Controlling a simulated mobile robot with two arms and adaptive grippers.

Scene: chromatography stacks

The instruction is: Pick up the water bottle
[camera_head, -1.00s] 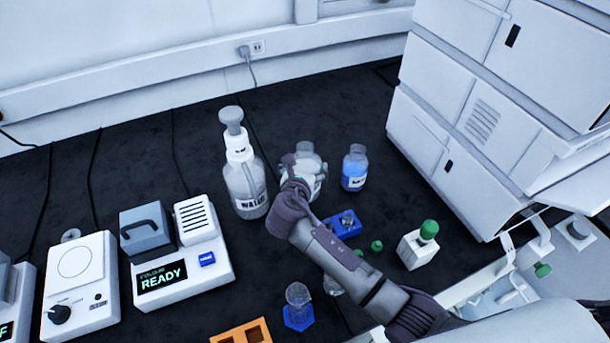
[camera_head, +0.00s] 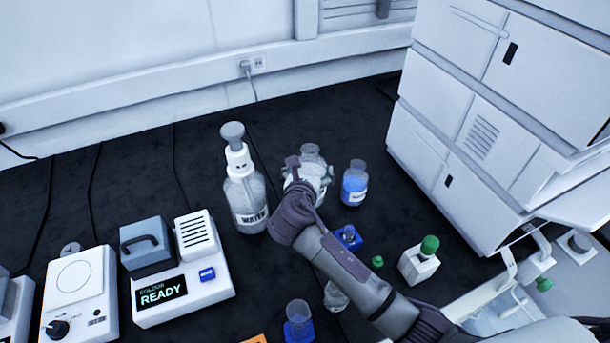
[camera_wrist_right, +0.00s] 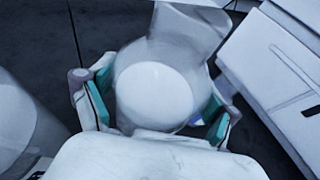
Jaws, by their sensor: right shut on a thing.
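My right gripper (camera_head: 308,178) is shut on a clear, pale bottle (camera_head: 312,155) with a wide mouth, its lower part hidden by my wrist. The right wrist view shows green finger pads on both sides of this bottle (camera_wrist_right: 155,92). I cannot read its label or see its base. A large pump bottle (camera_head: 246,200) labelled WATER stands upright to its left, apart from the gripper. A small bottle of blue liquid (camera_head: 355,185) with a white label stands to its right. My left gripper is not in view.
A white device reading READY (camera_head: 180,270) and a stirrer-like plate (camera_head: 82,290) stand at left. A blue holder (camera_head: 348,238) and a white block with a green cap (camera_head: 420,262) lie near my forearm. Tall white stacks (camera_head: 470,130) bound the right side.

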